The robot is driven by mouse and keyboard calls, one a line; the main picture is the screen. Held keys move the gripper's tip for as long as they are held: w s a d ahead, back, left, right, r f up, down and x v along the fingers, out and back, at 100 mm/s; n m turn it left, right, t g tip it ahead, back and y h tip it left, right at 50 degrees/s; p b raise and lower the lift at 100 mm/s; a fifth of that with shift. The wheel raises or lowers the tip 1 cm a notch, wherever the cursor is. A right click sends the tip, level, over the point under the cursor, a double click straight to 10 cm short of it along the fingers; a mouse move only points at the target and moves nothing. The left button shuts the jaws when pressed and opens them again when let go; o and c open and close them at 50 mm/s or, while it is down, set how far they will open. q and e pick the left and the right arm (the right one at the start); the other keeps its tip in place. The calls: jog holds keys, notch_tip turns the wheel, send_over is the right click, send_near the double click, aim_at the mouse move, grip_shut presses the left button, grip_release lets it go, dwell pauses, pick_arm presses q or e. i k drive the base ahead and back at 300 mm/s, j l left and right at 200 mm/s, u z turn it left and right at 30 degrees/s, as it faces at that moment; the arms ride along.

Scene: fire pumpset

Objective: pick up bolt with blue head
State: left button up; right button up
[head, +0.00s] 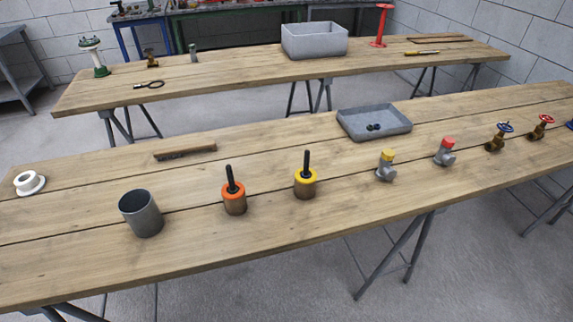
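No bolt with a blue head can be clearly made out. Small dark items (374,127), perhaps bluish, lie in a shallow grey tray (372,136) on the near table; they are too small to identify. A blue object (570,125) is cut off by the right edge of the head view, so I cannot tell what it is. Neither of my grippers is in view.
The near table (80,200) holds a white flanged ring (29,183), a grey cup (141,213), orange-topped (234,195) and yellow-topped (305,180) cylinders, and several valves (386,166). A far table (220,72) carries a grey bin (314,41).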

aim_at(306, 174)
jog(key=i+l+u, duration=0.15)
jog(key=l+u, duration=0.25)
jog(key=l, duration=0.55)
jog(key=l+u, duration=0.35)
jog(key=l, duration=0.65)
jog(key=i, duration=0.05)
